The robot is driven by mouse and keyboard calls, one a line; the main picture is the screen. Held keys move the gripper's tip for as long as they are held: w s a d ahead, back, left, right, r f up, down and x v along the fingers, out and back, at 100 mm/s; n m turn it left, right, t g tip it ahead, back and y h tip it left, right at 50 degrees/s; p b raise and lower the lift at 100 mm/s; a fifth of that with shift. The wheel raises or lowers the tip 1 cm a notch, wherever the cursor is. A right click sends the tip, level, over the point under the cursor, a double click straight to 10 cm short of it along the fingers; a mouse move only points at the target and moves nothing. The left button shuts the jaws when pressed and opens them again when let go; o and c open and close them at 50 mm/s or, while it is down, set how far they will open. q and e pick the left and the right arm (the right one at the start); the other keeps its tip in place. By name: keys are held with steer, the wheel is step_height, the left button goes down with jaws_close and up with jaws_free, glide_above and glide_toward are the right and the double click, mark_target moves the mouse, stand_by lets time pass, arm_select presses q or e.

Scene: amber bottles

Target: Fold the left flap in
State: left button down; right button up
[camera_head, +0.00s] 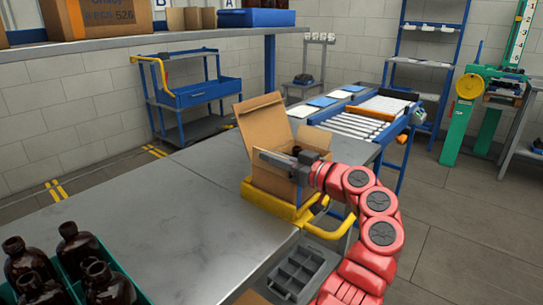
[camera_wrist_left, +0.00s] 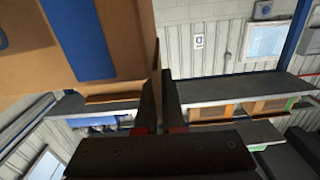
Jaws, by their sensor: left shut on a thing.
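An open cardboard box (camera_head: 278,184) stands on the table in a yellow holder (camera_head: 267,204). Its left flap (camera_head: 258,128) stands up tall and leans a little outward. A dark bottle top (camera_head: 297,150) shows inside the box. My left gripper (camera_head: 268,157) reaches across the box's near side, its fingertips at the lower near edge of the left flap. In the left wrist view the fingers (camera_wrist_left: 160,95) are closed together at the edge of a cardboard panel (camera_wrist_left: 120,75) with a blue stripe. The exact grip is partly hidden. My right gripper is not in view.
A green crate with several amber bottles (camera_head: 76,245) is at the near left. A grey divider tray (camera_head: 298,272) lies right of the table's near end. A roller conveyor (camera_head: 350,122) is behind the box. The grey table (camera_head: 170,205) is clear left of the box.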

arm_select(q)
steer(key=shift+w+d+f+m+p, duration=0.1)
steer(key=shift+w+d+m+p, duration=0.15)
steer(key=shift+m+p, duration=0.6)
steer(key=shift+w+d+f+m+p, duration=0.1)
steer(key=shift+w+d+m+p, duration=0.2)
steer(key=shift+m, duration=0.9)
steer(key=shift+w+d+f+m+p, duration=0.1)
steer(key=shift+w+m+p, duration=0.2)
steer(key=shift+m+p, duration=0.6)
steer(key=shift+m, duration=0.35)
steer(key=c, duration=1)
jaws_free()
steer(key=shift+f, duration=0.1)
